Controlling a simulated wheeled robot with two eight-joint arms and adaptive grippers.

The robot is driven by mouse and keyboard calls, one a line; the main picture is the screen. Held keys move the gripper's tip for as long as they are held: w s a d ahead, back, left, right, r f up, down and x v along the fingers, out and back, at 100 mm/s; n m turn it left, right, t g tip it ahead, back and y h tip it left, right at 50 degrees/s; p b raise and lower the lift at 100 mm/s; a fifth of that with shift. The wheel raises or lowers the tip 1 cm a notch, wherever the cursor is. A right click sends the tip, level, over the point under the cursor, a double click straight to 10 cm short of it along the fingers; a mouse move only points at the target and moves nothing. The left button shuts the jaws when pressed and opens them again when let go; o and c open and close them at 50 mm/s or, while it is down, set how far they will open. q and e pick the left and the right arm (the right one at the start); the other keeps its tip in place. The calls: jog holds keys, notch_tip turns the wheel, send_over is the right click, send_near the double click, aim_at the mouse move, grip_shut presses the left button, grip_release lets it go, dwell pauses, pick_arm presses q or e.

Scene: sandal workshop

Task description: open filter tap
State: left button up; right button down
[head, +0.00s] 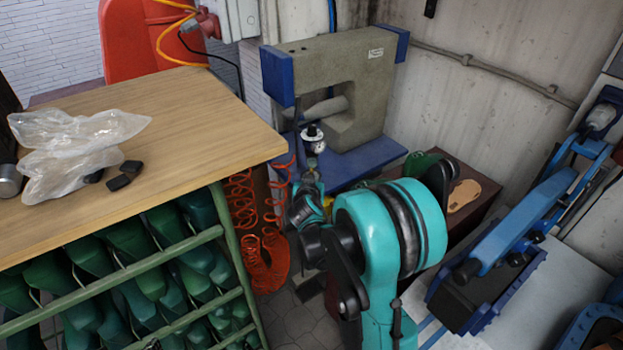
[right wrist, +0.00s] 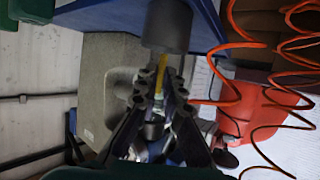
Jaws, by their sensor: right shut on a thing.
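My right gripper (right wrist: 164,82) is at the filter unit in front of the blue-and-grey press. In the right wrist view its two fingers are closed around a narrow yellow tap handle (right wrist: 161,66), just below a dark grey cylinder (right wrist: 167,28). In the head view the filter's round white gauge (head: 313,134) shows above the right wrist. A small yellow part (head: 328,204) shows beside the wrist, and my teal arm hides most of the filter and the fingertips. How far the tap is turned cannot be told. My left gripper is in neither view.
A wooden bench (head: 200,120) with plastic bags (head: 75,140) stands at left, over a rack of green shoe lasts (head: 130,275). Coiled orange hoses (head: 245,200) hang close to the right wrist. The press (head: 350,80) stands behind; a blue machine (head: 530,220) is at right.

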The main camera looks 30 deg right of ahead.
dwell(0.4)
jog(key=c, duration=1.7)
grip_release()
jog(key=v, duration=1.2)
jog(key=shift+w+a, duration=0.1)
